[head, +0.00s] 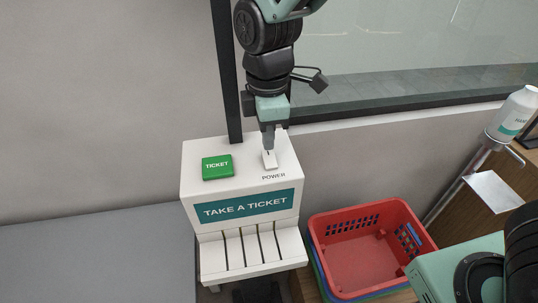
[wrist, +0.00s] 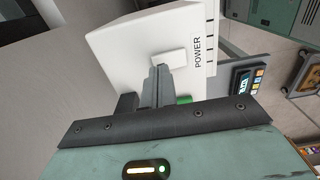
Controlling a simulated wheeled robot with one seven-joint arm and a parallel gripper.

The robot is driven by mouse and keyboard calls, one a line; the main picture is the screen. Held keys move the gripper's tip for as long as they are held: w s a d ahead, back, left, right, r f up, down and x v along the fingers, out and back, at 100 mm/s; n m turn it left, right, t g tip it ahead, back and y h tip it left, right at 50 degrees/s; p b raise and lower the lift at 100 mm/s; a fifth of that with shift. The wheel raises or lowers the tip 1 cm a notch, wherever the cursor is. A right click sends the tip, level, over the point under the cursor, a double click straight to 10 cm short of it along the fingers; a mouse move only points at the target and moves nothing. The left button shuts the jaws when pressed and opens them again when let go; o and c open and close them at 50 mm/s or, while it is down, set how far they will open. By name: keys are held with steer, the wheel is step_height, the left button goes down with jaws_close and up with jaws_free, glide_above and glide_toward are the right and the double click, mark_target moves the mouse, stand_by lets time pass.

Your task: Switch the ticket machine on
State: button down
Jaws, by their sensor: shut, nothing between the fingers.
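The ticket machine (head: 245,184) is a white box with a teal "TAKE A TICKET" sign on its front. A green "TICKET" button (head: 217,167) is on the left of its top. A white rocker switch (head: 269,160) labelled "POWER" is on the right of its top; it also shows in the wrist view (wrist: 170,58). My gripper (head: 268,148) is shut and empty, pointing down with its tips at the switch's far end. In the wrist view its fingertips (wrist: 160,70) look touching or very close to the switch. I cannot tell the switch's position.
A stack of baskets with a red one (head: 372,214) on top stands right of the machine. A white dispenser bottle (head: 514,112) on a metal stand is at the far right. A window with a dark frame (head: 420,101) is behind. A grey surface (head: 95,250) lies left.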

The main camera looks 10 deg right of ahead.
mark_target(269, 154)
steer(key=shift+f+b, duration=0.65)
steer(key=shift+f, duration=0.3)
stand_by(0.6)
steer(key=shift+r, duration=0.1)
steer(key=shift+r+p, duration=2.95)
steer(key=shift+r, duration=0.55)
steer(key=shift+s+f+b, duration=0.25)
steer(key=shift+f+b, duration=0.05)
steer(key=shift+b, duration=0.1)
steer(key=s+d+f+m+b, duration=0.2)
steer(key=s+f+m+b, duration=0.2)
steer(key=s, duration=0.5)
steer(key=s+d+f+m+b, duration=0.3)
steer(key=s+m+b, duration=0.3)
steer(key=s, duration=0.3)
steer(key=shift+s+d+f+y, duration=0.2)
steer(key=shift+f+y, duration=0.1)
steer(key=shift+f, duration=0.5)
